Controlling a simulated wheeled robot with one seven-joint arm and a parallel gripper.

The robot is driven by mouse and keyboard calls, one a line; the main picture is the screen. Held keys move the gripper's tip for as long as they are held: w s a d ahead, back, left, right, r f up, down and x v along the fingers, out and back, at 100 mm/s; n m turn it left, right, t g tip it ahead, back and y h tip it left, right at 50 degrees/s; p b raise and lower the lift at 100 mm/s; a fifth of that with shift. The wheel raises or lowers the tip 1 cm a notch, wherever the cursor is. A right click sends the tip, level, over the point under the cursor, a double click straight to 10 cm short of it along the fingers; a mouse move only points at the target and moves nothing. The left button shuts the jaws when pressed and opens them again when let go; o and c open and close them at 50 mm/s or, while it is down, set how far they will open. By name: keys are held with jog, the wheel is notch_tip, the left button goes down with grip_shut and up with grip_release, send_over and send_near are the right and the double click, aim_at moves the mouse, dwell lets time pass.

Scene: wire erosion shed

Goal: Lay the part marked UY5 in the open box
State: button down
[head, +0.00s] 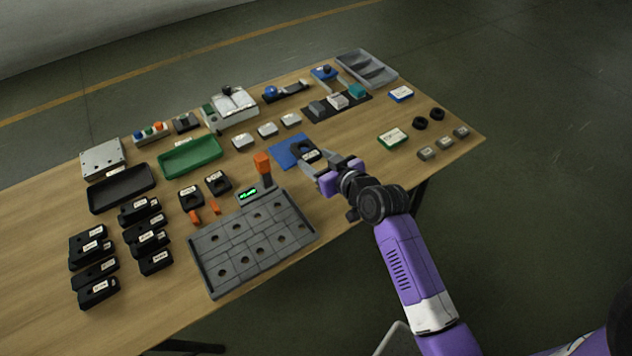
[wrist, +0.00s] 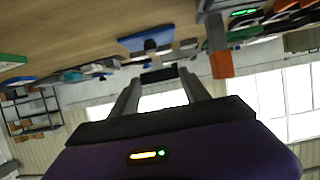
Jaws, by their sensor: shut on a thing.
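My gripper (head: 316,161) is over the right middle of the table, beside a blue mat (head: 286,151). It is shut on a black part (head: 305,149) with a white label, too small to read. In the wrist view the black part (wrist: 158,75) sits between the two fingertips. I cannot tell whether it is clear of the mat. The mark UY5 cannot be read on any part. Open containers are a green tray (head: 190,167), a black tray (head: 103,202) and a grey compartment box (head: 383,81); which is the open box is unclear.
A grey fixture plate (head: 253,246) with holes and an orange-topped post (head: 262,163) stands left of my gripper. Several labelled black parts (head: 98,291) lie at the left front. Black rings (head: 420,123) and small grey blocks (head: 443,143) lie near the right edge.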

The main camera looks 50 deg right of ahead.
notch_tip(320, 180, down, 9)
jog(key=shift+b, duration=0.5)
jog(key=shift+f, duration=0.15)
jog(key=c, duration=0.5)
grip_release()
jog(key=shift+f, duration=0.1)
